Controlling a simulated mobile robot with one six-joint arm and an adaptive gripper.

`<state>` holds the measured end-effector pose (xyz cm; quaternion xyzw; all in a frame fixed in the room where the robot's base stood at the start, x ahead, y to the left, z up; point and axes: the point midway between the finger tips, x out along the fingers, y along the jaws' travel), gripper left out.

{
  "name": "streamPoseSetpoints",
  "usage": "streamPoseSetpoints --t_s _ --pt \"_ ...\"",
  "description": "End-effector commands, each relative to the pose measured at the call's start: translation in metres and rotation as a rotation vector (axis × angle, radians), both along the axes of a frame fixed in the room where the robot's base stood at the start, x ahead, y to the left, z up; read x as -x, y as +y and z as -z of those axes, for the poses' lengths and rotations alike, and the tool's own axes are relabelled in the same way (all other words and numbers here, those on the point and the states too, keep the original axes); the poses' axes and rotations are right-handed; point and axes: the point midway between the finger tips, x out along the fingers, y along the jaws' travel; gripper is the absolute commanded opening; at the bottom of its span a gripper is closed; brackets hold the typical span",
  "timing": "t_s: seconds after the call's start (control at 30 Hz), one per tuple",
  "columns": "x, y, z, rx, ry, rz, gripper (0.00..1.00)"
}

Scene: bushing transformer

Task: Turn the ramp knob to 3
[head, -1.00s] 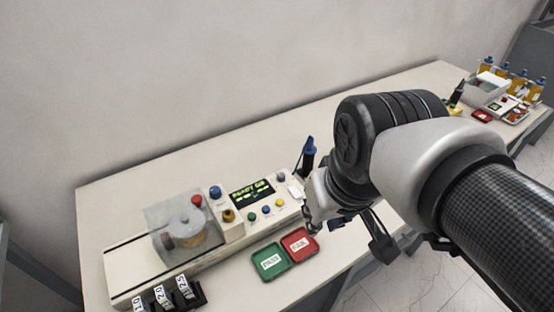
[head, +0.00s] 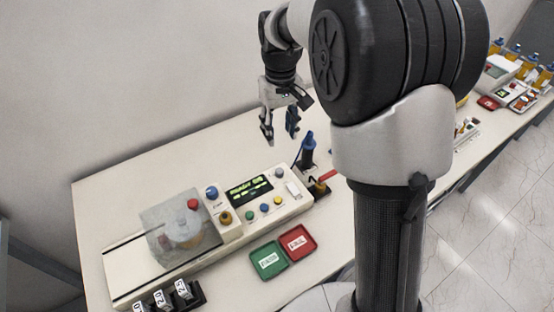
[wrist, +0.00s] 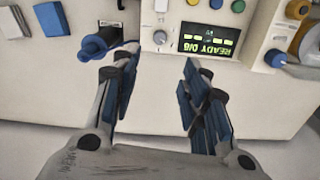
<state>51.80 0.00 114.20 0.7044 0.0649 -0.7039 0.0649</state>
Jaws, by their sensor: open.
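The device panel (head: 243,213) has a lit display (head: 250,189) reading READY 0/6. A blue knob (head: 212,193) stands left of the display, and a grey-blue knob (head: 278,177) sits to its right. In the wrist view, the grey-blue knob (wrist: 160,38) and blue knob (wrist: 275,58) flank the display (wrist: 208,40), which appears upside down. I cannot read which knob is the ramp knob or its setting. My gripper (head: 279,134) is open and empty, raised above the back of the panel. In the wrist view, its fingers (wrist: 158,65) are apart, touching no knob.
A blue-topped tool (head: 308,147) stands upright right of the panel. A clear cover (head: 180,228) is at the panel's left. Green (head: 269,260) and red (head: 297,243) trays lie in front. Numbered blocks (head: 163,298) stand front left. The tabletop behind is clear.

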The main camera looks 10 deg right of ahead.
Motion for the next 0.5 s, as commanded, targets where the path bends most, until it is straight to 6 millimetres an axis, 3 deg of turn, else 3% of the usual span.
streamPoseSetpoints --t_s 0.5 --pt "0.001 0.0 0.115 0.0 0.004 0.001 0.41"
